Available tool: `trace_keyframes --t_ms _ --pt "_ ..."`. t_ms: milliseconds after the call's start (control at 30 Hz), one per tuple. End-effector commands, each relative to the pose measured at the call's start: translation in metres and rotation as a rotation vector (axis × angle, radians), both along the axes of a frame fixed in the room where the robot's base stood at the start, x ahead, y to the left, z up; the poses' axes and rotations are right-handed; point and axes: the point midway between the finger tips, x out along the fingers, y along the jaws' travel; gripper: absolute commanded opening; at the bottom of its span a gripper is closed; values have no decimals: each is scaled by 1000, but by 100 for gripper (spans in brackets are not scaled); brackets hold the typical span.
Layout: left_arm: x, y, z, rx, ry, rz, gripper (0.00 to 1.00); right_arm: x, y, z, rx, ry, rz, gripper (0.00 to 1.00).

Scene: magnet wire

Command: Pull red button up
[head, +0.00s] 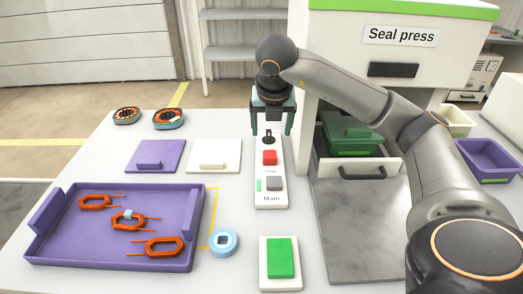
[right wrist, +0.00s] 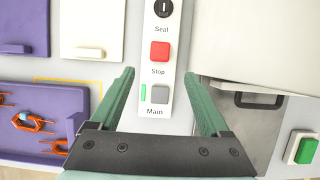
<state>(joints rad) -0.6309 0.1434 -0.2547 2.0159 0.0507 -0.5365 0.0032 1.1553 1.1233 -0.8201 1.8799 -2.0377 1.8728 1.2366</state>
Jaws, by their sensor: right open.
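The red button (head: 270,158) sits in the middle of a white control panel (head: 263,196) on the table. In the right wrist view the red button (right wrist: 159,52) has the label "Stop" below it, with a black knob (right wrist: 163,8) labelled "Seal" above and a grey switch (right wrist: 159,94) labelled "Main" below. My right gripper (head: 271,132) is open and empty over the far end of the panel. In the right wrist view its fingers (right wrist: 160,82) lie to either side of the panel, apart from the button. My left gripper is not in view.
A purple tray (head: 195,205) with several orange coils stands at left. A blue ring (head: 223,242) and a green button on a white base (head: 280,258) lie in front. The seal press (head: 400,60) with an open drawer (head: 365,172) stands at right, close to my arm.

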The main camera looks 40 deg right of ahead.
Motion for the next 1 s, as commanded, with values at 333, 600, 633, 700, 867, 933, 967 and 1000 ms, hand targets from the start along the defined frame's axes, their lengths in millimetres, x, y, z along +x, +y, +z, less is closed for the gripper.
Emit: trace_keyframes --t_ms 333,600,633,700,867,933,967,1000 --pt "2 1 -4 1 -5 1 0 17 -15 -59 0 5 -1 80" --pt "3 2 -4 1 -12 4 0 31 -26 -100 0 2 1 80" --pt "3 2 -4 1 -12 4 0 32 -27 -103 0 2 1 80" --pt "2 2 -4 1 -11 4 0 34 -28 -108 1 1 2 80" --pt "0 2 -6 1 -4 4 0 35 -29 -112 0 0 2 80" --pt "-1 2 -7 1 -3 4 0 35 -29 -113 0 0 2 80" --pt "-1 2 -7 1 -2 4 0 35 -29 -112 0 0 2 80" --pt "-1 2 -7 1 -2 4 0 35 -29 -112 0 0 2 80"
